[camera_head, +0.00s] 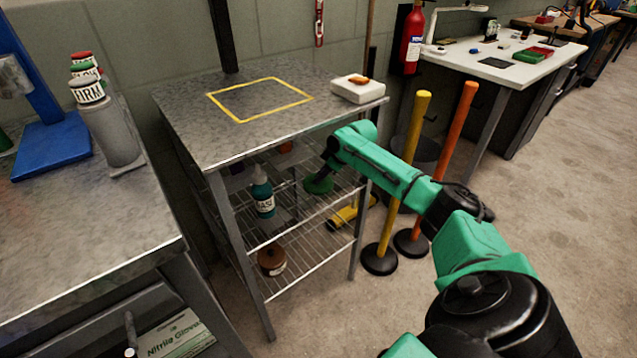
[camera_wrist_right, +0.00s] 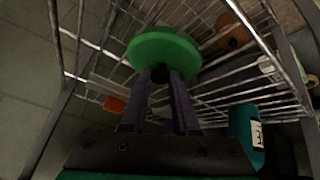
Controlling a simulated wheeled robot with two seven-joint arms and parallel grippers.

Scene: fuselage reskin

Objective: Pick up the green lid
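The green lid (camera_head: 318,185) is a round disc at the wire shelf under the metal table's top. In the right wrist view the lid (camera_wrist_right: 165,48) shows its face, with a dark knob at its near edge. My right gripper (camera_head: 327,162) reaches in from the table's open right side, above the lid. In the right wrist view the two fingertips (camera_wrist_right: 161,75) lie against both sides of the knob, shut on it. I cannot tell whether the lid touches the shelf. My left gripper is in neither view.
A teal bottle (camera_head: 263,193) stands left of the lid, and a brown jar (camera_head: 271,260) sits on the lower shelf. The table's legs and top (camera_head: 190,100) frame the arm. Yellow (camera_head: 403,180) and orange (camera_head: 440,165) posts stand close beside my forearm.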

